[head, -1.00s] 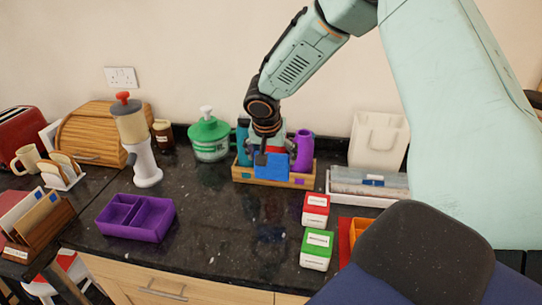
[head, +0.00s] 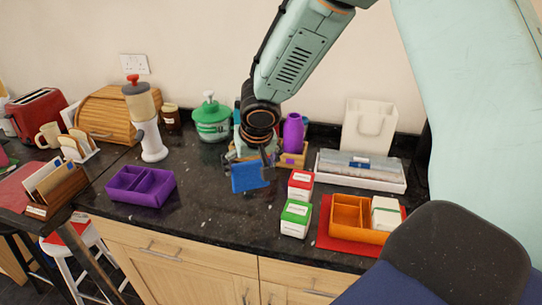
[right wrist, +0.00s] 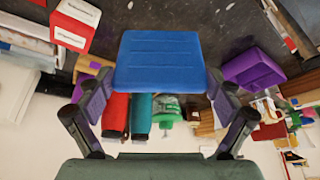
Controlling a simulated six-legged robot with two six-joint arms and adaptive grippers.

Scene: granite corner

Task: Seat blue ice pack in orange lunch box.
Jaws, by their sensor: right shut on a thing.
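The blue ice pack (head: 250,176) is held upright in my right gripper (head: 256,160), above the counter in front of the wooden rack. In the right wrist view the ice pack (right wrist: 160,62) sits between the two fingers of my right gripper (right wrist: 160,100), which is shut on it. The orange lunch box (head: 350,217) stands on a red mat (head: 338,244) at the right of the counter, right of my gripper. Its left side shows open compartments; a white-lidded container sits in its right part. My left gripper is not in view.
A purple divided box (head: 141,186) is at the left. A white tray (head: 362,178) lies behind the lunch box. The wooden rack (head: 292,160) holds bottles.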

